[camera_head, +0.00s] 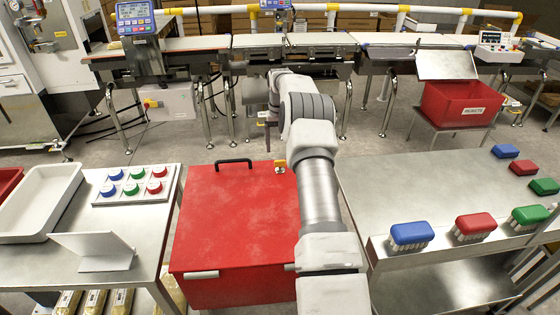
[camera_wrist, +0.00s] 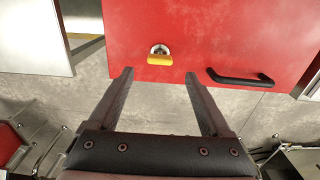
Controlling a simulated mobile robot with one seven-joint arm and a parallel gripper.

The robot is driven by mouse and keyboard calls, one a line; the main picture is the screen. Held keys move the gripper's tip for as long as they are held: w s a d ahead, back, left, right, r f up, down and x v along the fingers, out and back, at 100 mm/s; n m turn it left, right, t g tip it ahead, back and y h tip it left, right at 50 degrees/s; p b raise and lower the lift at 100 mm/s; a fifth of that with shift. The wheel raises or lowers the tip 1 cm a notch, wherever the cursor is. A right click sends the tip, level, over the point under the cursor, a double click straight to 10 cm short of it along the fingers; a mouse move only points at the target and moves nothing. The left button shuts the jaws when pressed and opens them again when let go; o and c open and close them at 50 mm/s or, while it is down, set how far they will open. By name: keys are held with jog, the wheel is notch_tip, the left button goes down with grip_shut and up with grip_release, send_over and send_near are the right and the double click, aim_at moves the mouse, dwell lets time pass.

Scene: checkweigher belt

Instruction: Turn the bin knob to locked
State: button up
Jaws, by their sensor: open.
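The red bin (camera_head: 230,225) stands between two metal tables in the head view, its flat lid closed. Its knob (camera_head: 280,167) is a small yellow piece near the lid's far right corner, beside my arm. In the wrist view the knob (camera_wrist: 160,58) has a yellow bar lying crosswise below a pale round plate with a dark mark. My gripper (camera_wrist: 159,73) is open and empty, its two dark fingers apart on either side of the knob's line in the picture. I cannot tell whether they touch anything. In the head view my arm hides the gripper's fingers.
A black handle (camera_head: 234,162) stands up from the lid left of the knob; in the wrist view the handle (camera_wrist: 240,77) is right of it. A conveyor (camera_head: 190,44) runs behind. Open floor lies behind the bin.

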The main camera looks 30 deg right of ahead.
aim_at(280, 165)
notch_tip(280, 165, down, 7)
jog(key=shift+r, duration=0.2)
grip_shut()
dwell(0.5)
